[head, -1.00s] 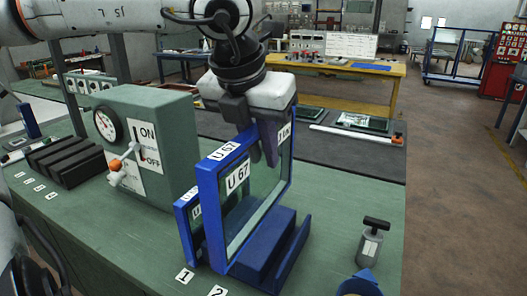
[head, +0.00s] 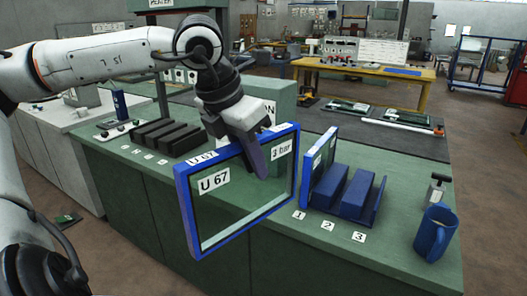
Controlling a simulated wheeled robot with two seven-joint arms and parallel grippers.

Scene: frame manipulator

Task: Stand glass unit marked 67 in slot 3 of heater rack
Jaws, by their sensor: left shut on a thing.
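The glass unit marked U 67 (head: 225,207) is a clear pane in a blue frame, with a second label reading 3 bar. My left gripper (head: 262,158) is shut on its top edge and holds it upright in front of the bench's front edge, left of the heater rack. The blue heater rack (head: 359,197) stands on the green bench, with number cards 1, 2 and 3 before it. Slot 3 (head: 372,207), at the right end, looks empty, and so does slot 2. Another blue-framed unit (head: 322,158) stands in slot 1. My right gripper is not in view.
A green heater box (head: 281,92) is behind my left gripper. A black slotted rack (head: 168,134) sits at the left. Bare bench lies between rack and mug.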

